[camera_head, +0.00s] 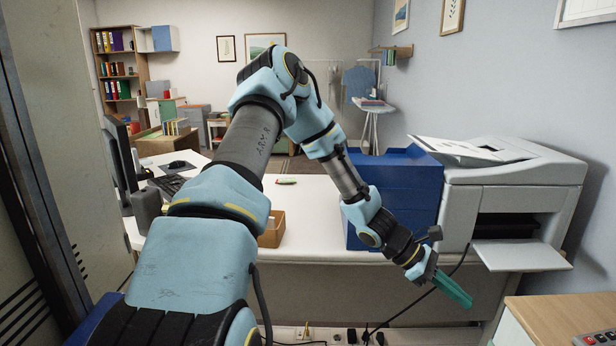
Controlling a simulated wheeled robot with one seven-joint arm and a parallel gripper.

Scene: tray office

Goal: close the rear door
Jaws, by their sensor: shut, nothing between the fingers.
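A light grey printer (475,200) stands at the right on the desk. A flat pale flap (522,254) sticks out roughly level from its near side, below a dark opening (507,225). It looks like an open door or tray; I cannot tell for certain whether it is the rear door. My gripper (455,291) has teal fingers that are shut and empty. In the picture it is below and left of the flap, pointing down to the right, apart from it. No other door on the printer shows clearly.
A blue box-shaped unit (395,200) stands left of the printer. The white desk (310,215) also holds a wooden box (273,228), a monitor (121,160) and a keyboard (172,184). A wooden-topped cabinet (560,318) is at the lower right. Cables hang below the desk.

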